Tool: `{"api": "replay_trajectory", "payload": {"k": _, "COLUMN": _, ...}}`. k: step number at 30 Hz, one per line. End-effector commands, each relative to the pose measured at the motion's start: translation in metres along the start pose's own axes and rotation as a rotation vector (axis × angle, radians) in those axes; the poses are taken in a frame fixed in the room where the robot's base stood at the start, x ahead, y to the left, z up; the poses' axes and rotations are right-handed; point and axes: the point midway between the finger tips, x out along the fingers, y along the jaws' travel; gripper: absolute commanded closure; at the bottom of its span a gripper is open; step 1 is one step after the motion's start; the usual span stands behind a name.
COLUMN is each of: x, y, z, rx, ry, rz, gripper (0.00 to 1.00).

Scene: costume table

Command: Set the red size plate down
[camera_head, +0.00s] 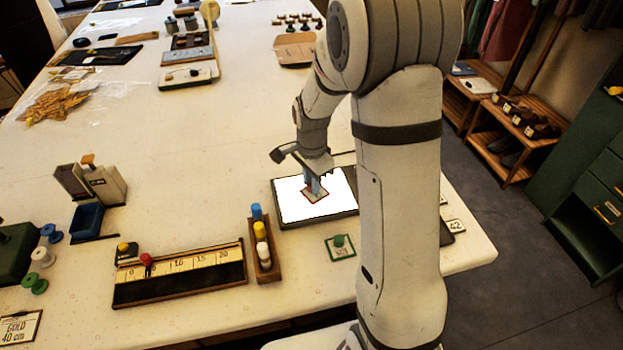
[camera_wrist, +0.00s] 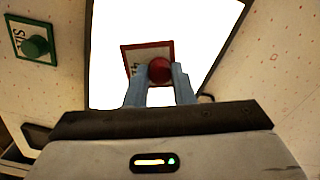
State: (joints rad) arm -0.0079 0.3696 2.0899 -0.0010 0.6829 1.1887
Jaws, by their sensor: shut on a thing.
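The red size plate (camera_wrist: 148,49) is a small white card with a red border and a round red knob (camera_wrist: 160,71). My gripper (camera_wrist: 160,88) is shut on the knob, its two blue fingers on either side of it. In the head view the plate (camera_head: 315,196) is at my gripper (camera_head: 313,184), over the bright white panel (camera_head: 290,205) with a dark frame. I cannot tell whether the plate touches the panel. My arm hides the panel's right part in the head view.
A green size plate (camera_head: 340,247) with a green knob lies on the table in front of the panel; it also shows in the wrist view (camera_wrist: 36,46). A wooden rack of spools (camera_head: 262,250) and a ruler board (camera_head: 180,276) stand to the left. A card marked 42 (camera_head: 454,226) lies right.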

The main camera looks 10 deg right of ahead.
Motion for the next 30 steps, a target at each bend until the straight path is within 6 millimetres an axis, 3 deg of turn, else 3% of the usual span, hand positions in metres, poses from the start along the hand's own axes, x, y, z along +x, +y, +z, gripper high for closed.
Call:
{"api": "replay_trajectory", "payload": {"k": 5, "x": 0.004, "y": 0.0, "z": 0.0, "rx": -0.001, "ry": 0.0, "rz": 0.0, "gripper": 0.99}}
{"api": "replay_trajectory", "payload": {"k": 6, "x": 0.003, "y": 0.0, "z": 0.0, "rx": -0.001, "ry": 0.0, "rz": 0.0, "gripper": 0.76}}
{"api": "replay_trajectory", "payload": {"k": 13, "x": 0.002, "y": 0.0, "z": 0.001, "rx": -0.001, "ry": 0.0, "rz": 0.0, "gripper": 0.57}}
{"api": "replay_trajectory", "payload": {"k": 23, "x": -0.003, "y": -0.001, "z": 0.001, "rx": -0.003, "ry": 0.0, "rz": 0.0, "gripper": 0.56}}
{"api": "replay_trajectory", "payload": {"k": 30, "x": -0.043, "y": -0.002, "z": 0.0, "rx": -0.003, "ry": 0.003, "rz": -0.006, "gripper": 0.56}}
